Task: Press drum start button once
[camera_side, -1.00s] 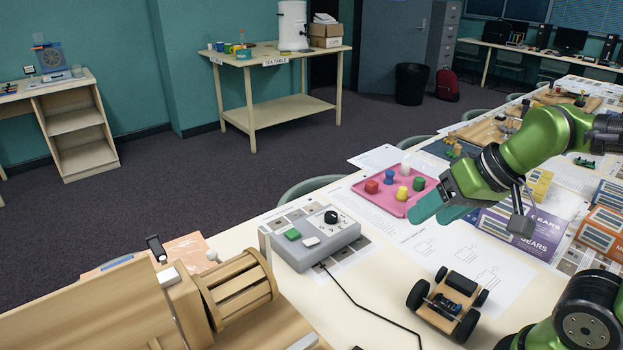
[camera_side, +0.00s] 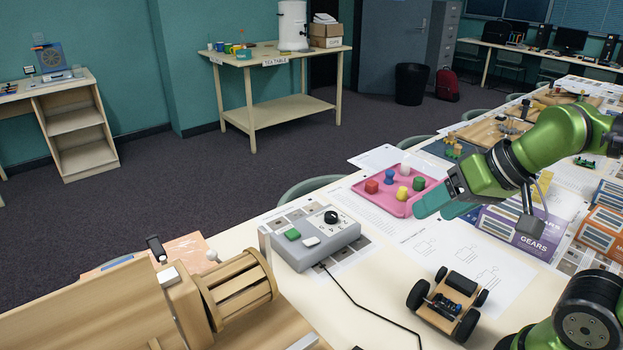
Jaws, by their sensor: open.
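A grey control box (camera_side: 316,252) stands on the white table. On its top are a green button (camera_side: 292,234), a white button (camera_side: 311,242) and a black knob (camera_side: 331,217). No label on the buttons is readable, so I cannot tell which one is the drum start button. A slatted wooden drum (camera_side: 238,291) is mounted on a wooden machine at the lower left. My gripper (camera_side: 430,209), with teal fingers, is in the air to the right of the box, near the pink tray. It touches no button, and nothing shows between its fingers.
The pink tray (camera_side: 372,201) holds several coloured pegs behind the box. A small wheeled wooden car (camera_side: 447,304) stands to the right on the table. A black cable (camera_side: 372,312) runs from the box toward the front. Printed sheets cover part of the tabletop.

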